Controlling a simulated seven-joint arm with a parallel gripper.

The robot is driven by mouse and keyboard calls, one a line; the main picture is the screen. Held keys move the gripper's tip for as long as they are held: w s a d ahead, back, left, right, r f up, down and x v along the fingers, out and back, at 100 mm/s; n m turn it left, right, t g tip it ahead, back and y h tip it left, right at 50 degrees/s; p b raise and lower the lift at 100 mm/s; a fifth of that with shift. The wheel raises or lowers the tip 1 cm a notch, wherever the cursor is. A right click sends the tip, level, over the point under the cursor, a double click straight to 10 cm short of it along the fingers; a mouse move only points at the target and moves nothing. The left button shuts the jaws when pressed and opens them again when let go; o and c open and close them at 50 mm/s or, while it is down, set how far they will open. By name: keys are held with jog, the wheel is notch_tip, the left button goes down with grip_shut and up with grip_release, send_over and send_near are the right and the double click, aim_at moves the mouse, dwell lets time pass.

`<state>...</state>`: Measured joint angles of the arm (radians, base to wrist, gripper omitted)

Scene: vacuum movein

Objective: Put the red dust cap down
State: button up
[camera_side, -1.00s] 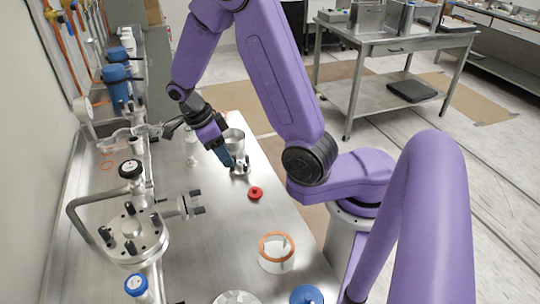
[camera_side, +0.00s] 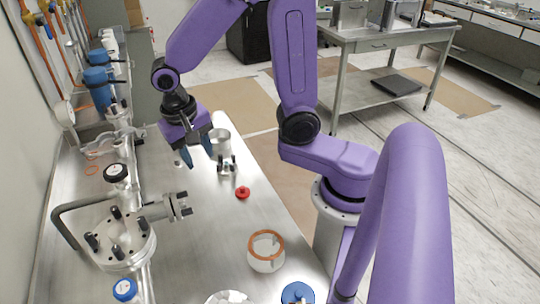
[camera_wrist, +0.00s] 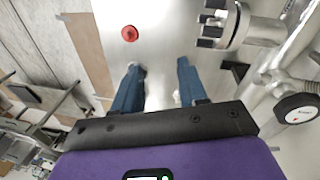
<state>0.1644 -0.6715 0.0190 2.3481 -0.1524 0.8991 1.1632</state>
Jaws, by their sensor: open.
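The red dust cap (camera_side: 243,192) lies on the bare steel table, with nothing touching it. It also shows in the wrist view (camera_wrist: 129,33), beyond the fingertips and to the left. My gripper (camera_side: 198,160) is above the table, up and to the left of the cap in the side view. Its two blue fingers (camera_wrist: 158,75) are spread apart with nothing between them in the wrist view.
A metal chamber with a flanged port (camera_side: 170,207) stands left of the cap. A metal cup (camera_side: 219,138) and a small metal fitting (camera_side: 227,166) stand behind it. A white part with an orange ring (camera_side: 266,246) and a blue part (camera_side: 298,293) are in front. Bare table surrounds the cap.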

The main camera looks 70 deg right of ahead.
jog(key=s+r+n+y, duration=0.2)
jog(key=s+r+n, duration=0.1)
jog(key=s+n, duration=1.4)
jog(key=shift+d+n+t, duration=0.4)
jog(key=shift+d+n, duration=0.05)
jog(key=shift+n, duration=0.55)
